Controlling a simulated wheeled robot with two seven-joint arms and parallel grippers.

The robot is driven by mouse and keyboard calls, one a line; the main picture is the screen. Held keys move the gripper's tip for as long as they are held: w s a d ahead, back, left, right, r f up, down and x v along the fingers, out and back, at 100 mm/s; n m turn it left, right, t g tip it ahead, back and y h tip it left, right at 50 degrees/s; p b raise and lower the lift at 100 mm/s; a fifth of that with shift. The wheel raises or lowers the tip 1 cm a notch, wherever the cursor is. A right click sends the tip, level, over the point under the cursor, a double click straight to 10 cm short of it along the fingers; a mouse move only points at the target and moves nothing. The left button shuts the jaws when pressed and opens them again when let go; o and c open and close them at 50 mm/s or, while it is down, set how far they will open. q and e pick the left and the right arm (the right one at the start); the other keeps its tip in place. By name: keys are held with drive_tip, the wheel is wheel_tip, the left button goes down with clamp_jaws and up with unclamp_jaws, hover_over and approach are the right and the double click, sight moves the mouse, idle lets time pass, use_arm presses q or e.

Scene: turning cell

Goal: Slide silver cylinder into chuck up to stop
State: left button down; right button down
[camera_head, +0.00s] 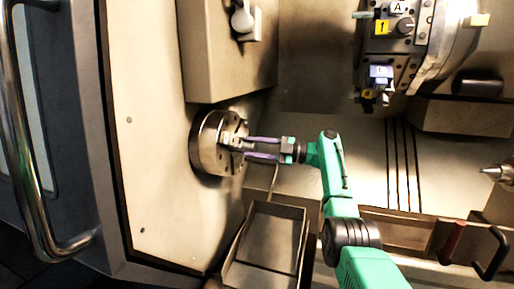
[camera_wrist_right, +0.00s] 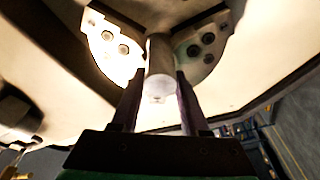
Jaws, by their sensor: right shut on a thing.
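In the head view the fingers and jaws largely hide the cylinder. My left gripper is not in view.
A tool turret (camera_head: 408,50) hangs at the upper right. An open grey tray (camera_head: 268,240) lies below the chuck. A housing block (camera_head: 222,60) juts out above it. A pointed tailstock tip (camera_head: 493,171) is at the right edge.

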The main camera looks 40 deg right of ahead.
drive_tip(key=shift+w+a+f, duration=0.1)
drive_tip(key=shift+a+f, duration=0.1)
drive_tip(key=shift+f, duration=0.2)
drive_tip(key=c, duration=0.6)
unclamp_jaws()
drive_tip(key=shift+w+a, duration=0.1)
drive_tip(key=shift+o, duration=1.3)
drive_tip(key=shift+w+a+f, duration=0.1)
drive_tip(key=shift+w+a, duration=0.05)
drive_tip(key=shift+w, duration=0.35)
drive_tip(key=shift+r, duration=0.3)
